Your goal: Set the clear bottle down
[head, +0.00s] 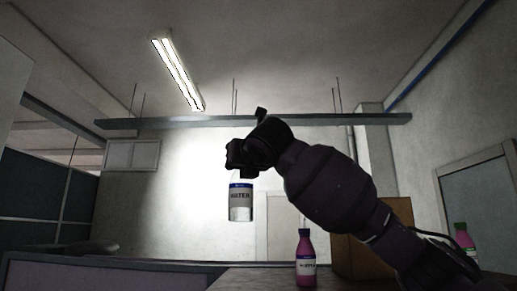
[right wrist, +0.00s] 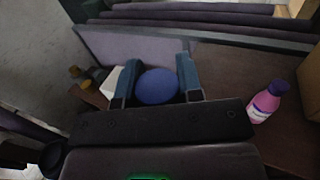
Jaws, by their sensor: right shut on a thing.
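The clear bottle (head: 241,203) hangs upright in the head view, with a blue-and-white label reading WATER. My right gripper (head: 240,168) is shut on it near its top, and the bottle is held up in front of the pale back wall. In the right wrist view the bottle's round blue cap (right wrist: 157,86) sits between the two fingers of my right gripper (right wrist: 157,90). The bottle's body is hidden below the cap there. My left gripper is in neither view.
A purple bottle (head: 306,259) with a dark cap stands on the brown table (head: 255,279); it also shows in the right wrist view (right wrist: 266,102). A brown box (head: 352,257) stands behind my right arm. A pink bottle with a green cap (head: 464,238) is at far right.

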